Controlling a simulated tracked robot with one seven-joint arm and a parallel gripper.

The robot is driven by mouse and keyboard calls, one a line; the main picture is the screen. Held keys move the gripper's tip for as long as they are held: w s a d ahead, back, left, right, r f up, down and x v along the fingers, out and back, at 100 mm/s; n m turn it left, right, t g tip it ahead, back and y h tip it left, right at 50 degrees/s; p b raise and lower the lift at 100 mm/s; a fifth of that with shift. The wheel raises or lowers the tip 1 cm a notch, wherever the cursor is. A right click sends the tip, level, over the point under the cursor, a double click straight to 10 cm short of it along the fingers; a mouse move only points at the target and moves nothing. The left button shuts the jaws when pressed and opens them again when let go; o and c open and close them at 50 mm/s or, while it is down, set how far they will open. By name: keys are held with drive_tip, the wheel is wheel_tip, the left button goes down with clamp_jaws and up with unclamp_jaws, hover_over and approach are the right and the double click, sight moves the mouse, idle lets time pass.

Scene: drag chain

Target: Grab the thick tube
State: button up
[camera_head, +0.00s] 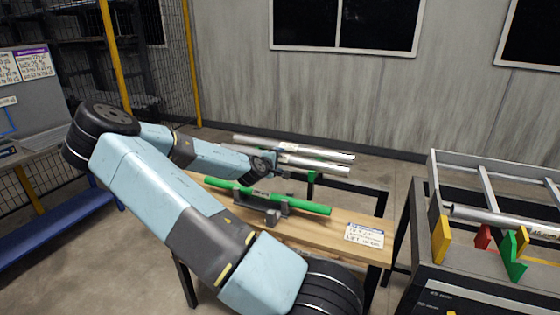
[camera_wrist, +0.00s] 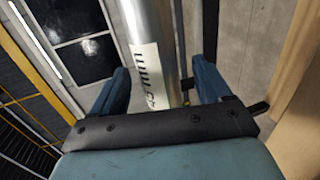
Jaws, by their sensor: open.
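In the wrist view, a wide silver tube (camera_wrist: 150,25) with a white "mm" label runs between the two blue fingers of my gripper (camera_wrist: 161,80). The fingers are open, with a gap on each side of the tube. I cannot tell for certain which of the two tubes this is.
A green tube (camera_head: 300,206) rests in grey holders (camera_head: 273,215) on the wooden bench (camera_head: 325,228), in front of the silver tubes. A cart (camera_head: 440,255) with coloured brackets and another metal tube (camera_head: 490,217) stands at right.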

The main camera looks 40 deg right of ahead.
clamp_jaws()
idle(0.7)
